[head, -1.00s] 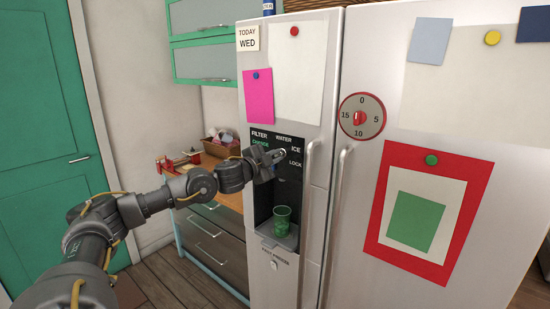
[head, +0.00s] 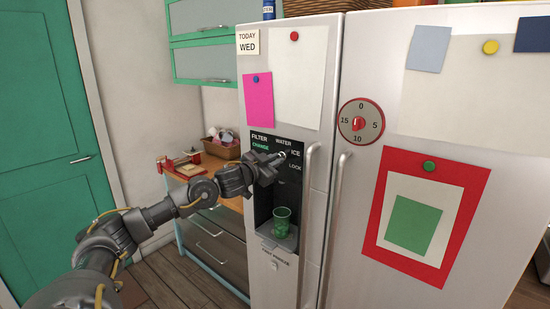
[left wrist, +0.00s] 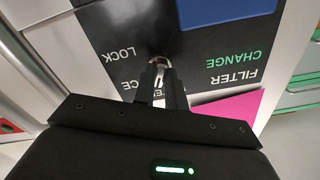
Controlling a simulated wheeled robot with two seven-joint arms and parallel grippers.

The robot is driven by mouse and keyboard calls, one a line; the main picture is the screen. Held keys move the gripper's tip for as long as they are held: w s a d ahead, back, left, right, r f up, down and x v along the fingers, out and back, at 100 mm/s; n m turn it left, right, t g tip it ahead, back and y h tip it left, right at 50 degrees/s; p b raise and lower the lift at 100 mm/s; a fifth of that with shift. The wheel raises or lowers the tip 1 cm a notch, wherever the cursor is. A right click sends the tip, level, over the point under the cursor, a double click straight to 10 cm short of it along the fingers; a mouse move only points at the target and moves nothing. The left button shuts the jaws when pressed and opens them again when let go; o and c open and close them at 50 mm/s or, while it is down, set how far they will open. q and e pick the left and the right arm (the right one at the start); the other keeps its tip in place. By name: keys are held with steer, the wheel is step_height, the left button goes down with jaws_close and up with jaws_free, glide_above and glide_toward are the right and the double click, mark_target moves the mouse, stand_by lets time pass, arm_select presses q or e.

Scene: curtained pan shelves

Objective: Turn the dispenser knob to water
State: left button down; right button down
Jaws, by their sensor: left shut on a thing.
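The dispenser panel (head: 261,147) is black, on the left fridge door, with the labels FILTER, CHANGE, WATER, ICE and LOCK. My left gripper (head: 281,156) is at the upper right of this panel, below WATER and near ICE. In the left wrist view, the gripper's fingers (left wrist: 160,85) are closed around the small pale, metallic knob (left wrist: 158,63). The fingers hide most of the knob, so I cannot tell which label it points to. A green cup (head: 282,223) stands in the dispenser recess below. My right gripper is not in view.
Two long vertical door handles (head: 308,205) stand out just right of the dispenser. A red round timer (head: 374,126) and pinned papers are on the doors.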

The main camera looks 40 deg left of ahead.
arm_select(q)
steer(key=n+p, duration=0.3)
steer(key=n, duration=0.1)
steer(key=shift+r, duration=0.15)
steer(key=shift+n+p, duration=0.3)
steer(key=shift+n, duration=0.3)
steer(key=c, duration=1.4)
jaws_free()
steer(key=shift+c, duration=0.2)
